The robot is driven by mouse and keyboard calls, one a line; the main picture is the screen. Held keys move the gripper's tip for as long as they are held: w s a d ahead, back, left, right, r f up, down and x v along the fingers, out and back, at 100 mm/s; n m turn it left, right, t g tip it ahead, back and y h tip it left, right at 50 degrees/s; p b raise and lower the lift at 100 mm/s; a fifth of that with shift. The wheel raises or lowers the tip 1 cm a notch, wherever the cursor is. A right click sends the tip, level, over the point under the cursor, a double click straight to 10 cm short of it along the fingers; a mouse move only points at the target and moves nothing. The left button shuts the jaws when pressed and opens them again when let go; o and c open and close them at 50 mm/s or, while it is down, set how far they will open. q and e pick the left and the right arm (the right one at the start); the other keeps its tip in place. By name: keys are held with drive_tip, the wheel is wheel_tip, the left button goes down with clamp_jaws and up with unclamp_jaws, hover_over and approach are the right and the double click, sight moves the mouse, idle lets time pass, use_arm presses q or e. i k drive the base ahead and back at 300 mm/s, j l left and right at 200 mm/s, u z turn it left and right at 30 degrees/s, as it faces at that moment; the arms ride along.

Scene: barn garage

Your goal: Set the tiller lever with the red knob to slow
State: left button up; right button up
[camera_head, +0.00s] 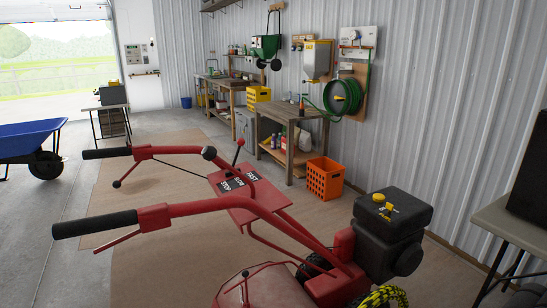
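The red tiller stands in the foreground of the head view, with two black-gripped handlebars reaching left. A lever with a small red knob (241,142) rises near the far side of its red control plate (248,202). The lever's thin dark stem tilts slightly, its top to the right. The plate carries black labels: STOP (225,186), SLOW (238,183) and FAST (252,176). The stem's foot is near the far handlebar, and I cannot tell which label it is set at. Neither of my grippers is in view.
A black knob (209,153) sits left of the lever, and another (117,184) hangs below the far grip. The black engine (392,230) is at right. An orange crate (325,178) and wooden workbench (290,130) stand behind. A blue wheelbarrow (30,138) is at left.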

sight(240, 141)
drive_tip(key=i+j+z, duration=0.15)
drive_tip(key=j+z, duration=0.5)
drive_tip(key=j, duration=0.15)
drive_tip(key=i+j+z, duration=0.1)
drive_tip(key=j+z, duration=0.25)
